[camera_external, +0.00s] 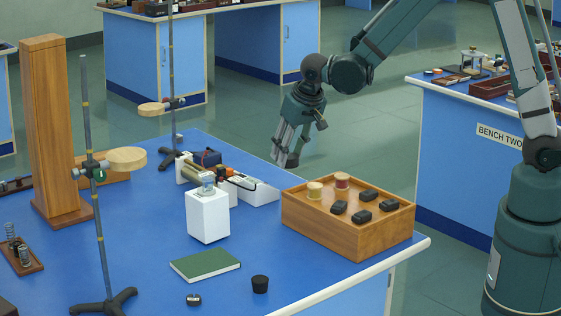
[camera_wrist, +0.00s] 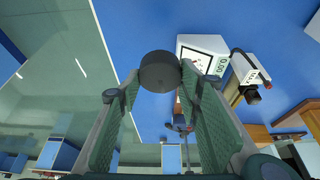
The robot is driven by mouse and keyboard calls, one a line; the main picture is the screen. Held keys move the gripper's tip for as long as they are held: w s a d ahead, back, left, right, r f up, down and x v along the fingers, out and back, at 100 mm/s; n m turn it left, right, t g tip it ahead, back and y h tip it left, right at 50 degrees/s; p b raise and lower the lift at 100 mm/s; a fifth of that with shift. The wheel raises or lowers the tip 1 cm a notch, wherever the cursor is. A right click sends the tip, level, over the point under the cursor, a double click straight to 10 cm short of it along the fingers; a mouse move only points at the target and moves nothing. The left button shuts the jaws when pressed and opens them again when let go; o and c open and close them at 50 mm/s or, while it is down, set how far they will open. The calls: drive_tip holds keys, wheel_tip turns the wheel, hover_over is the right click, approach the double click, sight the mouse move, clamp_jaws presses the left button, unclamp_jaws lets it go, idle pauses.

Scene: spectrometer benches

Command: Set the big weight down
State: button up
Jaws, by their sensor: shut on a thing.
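The big weight (camera_wrist: 160,72) is a dark round cylinder between my fingertips in the wrist view. My gripper (camera_wrist: 158,85) is shut on it, its green-padded fingers on either side. In the outside view my gripper (camera_external: 285,158) hangs fingers down in the air, appearing behind the blue bench's (camera_external: 150,235) back right edge. The held weight is small and dark there, partly hidden by the fingers.
A wooden box (camera_external: 320,237) with black blocks and two spools stands at the bench's right. A white block (camera_external: 208,220) bears a glass piece. A green book (camera_external: 205,264) and a black stopper (camera_external: 260,285) lie in front. A white scale (camera_wrist: 203,47) shows in the wrist view.

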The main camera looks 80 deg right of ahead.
drive_tip(key=w+a+n, duration=0.1)
drive_tip(key=w+a, duration=0.3)
drive_tip(key=a, duration=0.5)
drive_tip(key=w+a+n, duration=0.1)
drive_tip(key=w+a, duration=0.3)
drive_tip(key=a, duration=0.5)
drive_tip(key=shift+n+t+y, duration=0.3)
drive_tip(key=shift+y, duration=0.1)
drive_tip(key=shift+a, duration=0.1)
drive_tip(key=shift+f+b, duration=0.6)
drive_tip(key=shift+f, duration=2.4)
drive_tip(key=shift+f, duration=0.15)
drive_tip(key=shift+f+b, duration=0.3)
drive_tip(key=shift+f, duration=1.45)
drive_tip(key=shift+f, duration=0.1)
